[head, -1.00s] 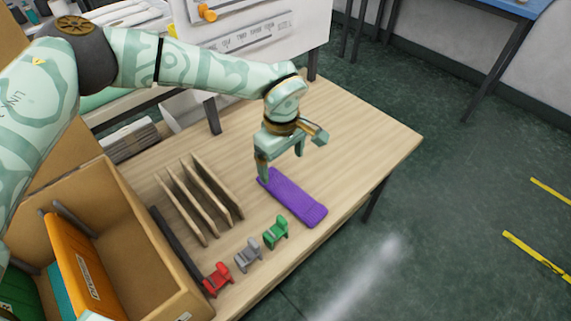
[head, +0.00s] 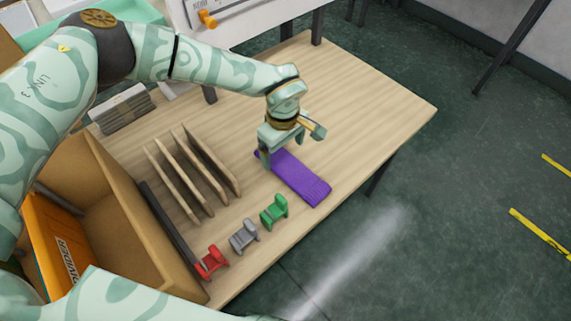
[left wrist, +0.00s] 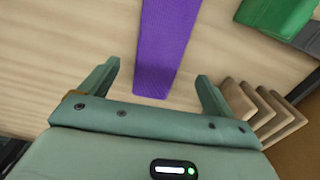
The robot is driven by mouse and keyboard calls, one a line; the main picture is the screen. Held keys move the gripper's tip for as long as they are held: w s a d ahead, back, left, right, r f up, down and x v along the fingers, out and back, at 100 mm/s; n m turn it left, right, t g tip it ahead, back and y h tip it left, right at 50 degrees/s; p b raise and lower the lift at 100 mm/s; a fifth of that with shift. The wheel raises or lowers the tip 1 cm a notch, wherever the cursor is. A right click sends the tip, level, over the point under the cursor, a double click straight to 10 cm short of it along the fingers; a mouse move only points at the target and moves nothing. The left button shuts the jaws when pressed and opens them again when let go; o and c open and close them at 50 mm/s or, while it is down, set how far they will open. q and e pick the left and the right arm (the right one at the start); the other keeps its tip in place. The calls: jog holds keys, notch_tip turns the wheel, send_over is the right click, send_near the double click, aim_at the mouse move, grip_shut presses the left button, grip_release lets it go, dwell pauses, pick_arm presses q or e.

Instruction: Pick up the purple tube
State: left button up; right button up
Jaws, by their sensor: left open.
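The purple tube (head: 305,183) is a flat, ribbed knitted strip lying on the wooden table (head: 375,110). My left gripper (head: 282,156) is above its far end, pointing down, with its fingers spread. In the left wrist view the tube (left wrist: 163,42) runs from the top edge down between the open fingers of the left gripper (left wrist: 159,72). Nothing is held. The exact height of the fingertips above the tube is hard to tell. My right gripper is not in view.
Green (head: 274,211), grey (head: 244,236) and red (head: 211,262) small stands line the table's front edge. Several upright wooden dividers (head: 205,165) stand left of the tube. A cardboard box (head: 125,215) is further left. The table right of the tube is clear.

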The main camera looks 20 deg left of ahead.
aim_at(285, 163)
pick_arm(q)
notch_tip(285, 163, down, 5)
jog(key=shift+d+f+b, duration=0.15)
jog(key=shift+b, duration=1.05)
jog(key=shift+c, duration=0.6)
jog(key=c, duration=0.9)
jog(key=shift+c, duration=0.2)
jog(key=shift+r, duration=0.25)
